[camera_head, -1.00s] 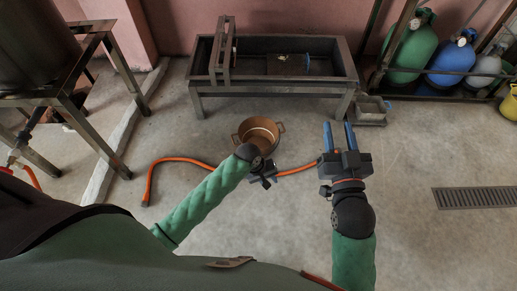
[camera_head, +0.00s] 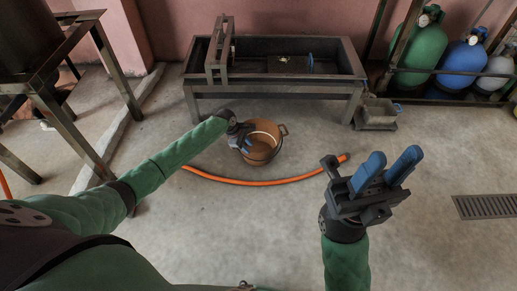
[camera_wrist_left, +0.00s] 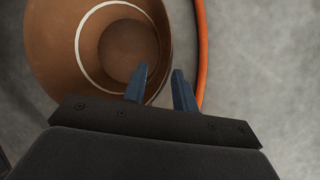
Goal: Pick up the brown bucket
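The brown bucket (camera_head: 262,152) stands upright on the concrete floor in front of the metal trough, with a small handle on its right rim. It fills the upper left of the left wrist view (camera_wrist_left: 50,45), and its inside looks empty. My left gripper (camera_head: 245,143) is over the bucket's left rim in the head view. In the left wrist view its blue fingers (camera_wrist_left: 160,75) are apart with nothing clearly between them. One finger overlaps the bucket opening, the other lies near its outer edge; contact cannot be told. My right gripper (camera_head: 388,167) is open and empty.
An orange hose (camera_head: 235,181) curves across the floor just in front of the bucket. The trough (camera_head: 270,88) stands behind it. A grey tray (camera_head: 376,115) is at the trough's right, gas cylinders (camera_head: 419,47) further right. A metal stand (camera_head: 60,120) is at the left.

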